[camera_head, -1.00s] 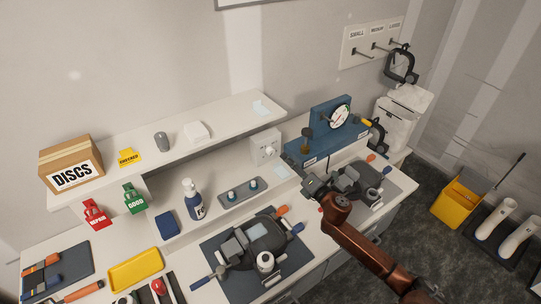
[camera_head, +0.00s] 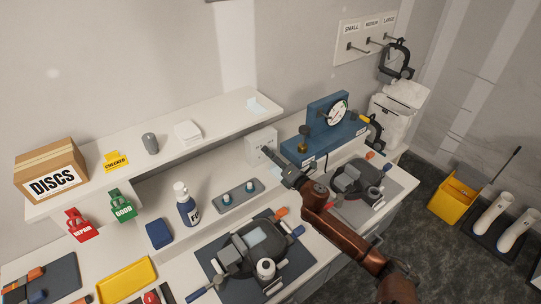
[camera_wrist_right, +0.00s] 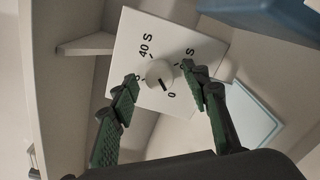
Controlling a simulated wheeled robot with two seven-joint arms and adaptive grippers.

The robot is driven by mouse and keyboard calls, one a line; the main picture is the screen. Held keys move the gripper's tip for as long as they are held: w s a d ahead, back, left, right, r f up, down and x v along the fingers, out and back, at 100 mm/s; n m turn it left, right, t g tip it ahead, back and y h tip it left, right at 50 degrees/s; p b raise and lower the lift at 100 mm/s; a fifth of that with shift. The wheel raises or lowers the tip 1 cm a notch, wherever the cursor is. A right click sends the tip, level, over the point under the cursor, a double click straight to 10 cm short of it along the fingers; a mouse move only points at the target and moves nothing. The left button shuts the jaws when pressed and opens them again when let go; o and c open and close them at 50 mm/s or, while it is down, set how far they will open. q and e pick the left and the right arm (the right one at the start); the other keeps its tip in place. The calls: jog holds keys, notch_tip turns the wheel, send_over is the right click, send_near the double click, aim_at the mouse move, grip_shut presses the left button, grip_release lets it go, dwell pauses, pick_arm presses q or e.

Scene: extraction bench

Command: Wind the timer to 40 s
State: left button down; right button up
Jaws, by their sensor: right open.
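The timer is a white box (camera_head: 259,139) under the shelf's right end in the head view. In the right wrist view its white face (camera_wrist_right: 128,60) carries a round knob (camera_wrist_right: 159,72) with a dark pointer mark, which points toward the "0". A "40 S" label is up and left of the knob; another label ending in "S" is partly hidden by a finger. My right gripper (camera_head: 270,153) is in front of the timer. In the wrist view its green-padded fingers (camera_wrist_right: 160,78) are open, one on each side of the knob; I cannot tell whether they touch it. My left gripper is out of view.
A blue bench unit with a dial gauge (camera_head: 318,142) stands right of the timer. The shelf (camera_head: 220,122) runs above and left of it. A grey tray with two teal-topped items (camera_head: 238,197) and a blue bottle (camera_head: 187,208) stand on the bench to the left.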

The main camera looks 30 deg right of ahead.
jog(key=shift+w, duration=0.25)
jog(key=c, duration=1.2)
